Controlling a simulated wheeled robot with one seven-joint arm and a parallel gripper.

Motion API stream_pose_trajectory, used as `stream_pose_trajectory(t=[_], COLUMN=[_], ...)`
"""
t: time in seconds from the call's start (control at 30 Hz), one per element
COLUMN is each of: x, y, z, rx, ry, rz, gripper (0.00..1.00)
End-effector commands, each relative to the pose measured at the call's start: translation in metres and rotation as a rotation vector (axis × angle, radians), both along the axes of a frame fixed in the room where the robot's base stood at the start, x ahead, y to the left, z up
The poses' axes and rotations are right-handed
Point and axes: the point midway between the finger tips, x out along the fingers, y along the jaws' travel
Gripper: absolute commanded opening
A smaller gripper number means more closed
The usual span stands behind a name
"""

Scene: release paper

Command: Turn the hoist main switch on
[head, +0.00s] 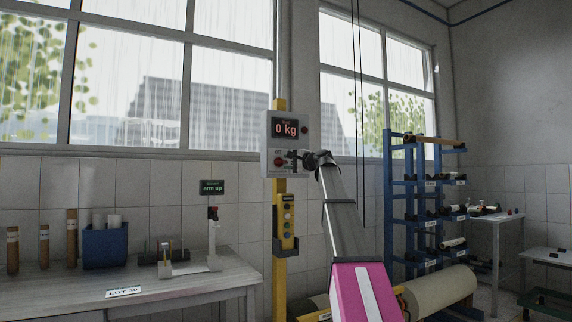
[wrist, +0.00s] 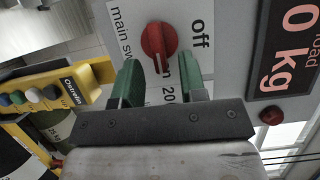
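The hoist control box (head: 267,145) is a grey panel on a yellow post, with a display reading "0 kg". The main switch is a red round knob (wrist: 153,42) with a raised grip, between a "main sw..." label and the word "off" in the wrist view. I cannot tell for certain which position it points to. My gripper (wrist: 162,70) is open, its two green fingers apart and facing the panel on either side of the knob's lower end in the wrist view. Whether they touch it is unclear. In the head view my gripper (head: 302,160) is at the box's lower right.
A yellow pendant with several buttons (head: 287,222) hangs on the post below the box; it also shows in the wrist view (wrist: 62,88). A workbench (head: 190,287) stands left, a blue rack (head: 388,200) with rolls right. A small red button or lamp (wrist: 271,115) sits beside the display.

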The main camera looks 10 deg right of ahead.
Motion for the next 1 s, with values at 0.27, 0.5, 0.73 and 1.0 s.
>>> stream_pose_trajectory(t=[0.27, 0.5, 0.73, 1.0], x=[-0.043, -0.065, -0.069, -0.068], y=[-0.035, -0.054, -0.058, -0.058], z=[-0.002, -0.002, -0.001, -0.001], rx=[0.0, -0.001, 0.0, 0.0], ry=[0.0, 0.001, 0.001, 0.001], rz=[-0.002, -0.001, 0.0, 0.0], gripper=[0.38, 0.38, 0.38, 0.38])
